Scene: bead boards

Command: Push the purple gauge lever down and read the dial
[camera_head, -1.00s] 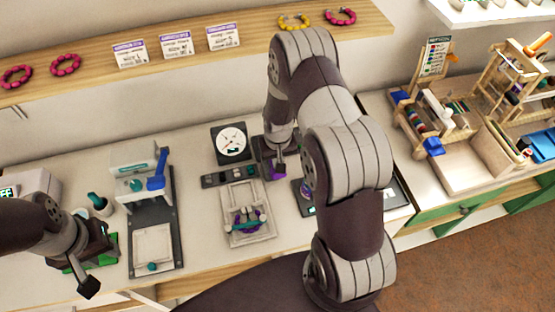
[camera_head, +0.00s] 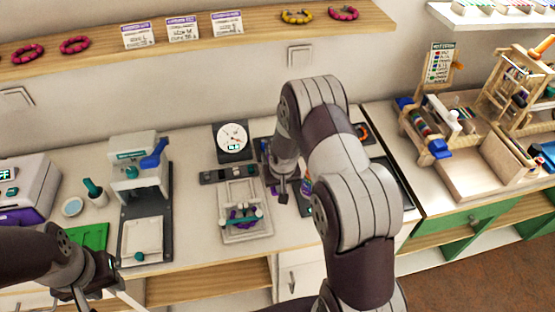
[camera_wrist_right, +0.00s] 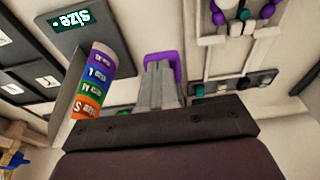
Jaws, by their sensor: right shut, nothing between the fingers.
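The gauge dial (camera_head: 232,137) has a white round face on a dark square plate, behind and left of my right gripper. Its needle and small display are too small to read. My right gripper (camera_head: 283,197) is shut and points down just right of the tray fixture. The purple lever (camera_wrist_right: 178,62) shows in the right wrist view as an arch at the tips of my shut fingers. I cannot tell whether they touch it. In the head view my right gripper and arm hide the lever. My left gripper (camera_head: 100,288) is at the lower left, partly cut off.
The tray fixture (camera_head: 262,232) with purple and teal beads lies left of my right gripper. A banded size column (camera_wrist_right: 93,82) stands close to it. A press with a blue handle (camera_head: 155,153) stands further left. Several bracelets and cards line the shelf (camera_head: 70,62).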

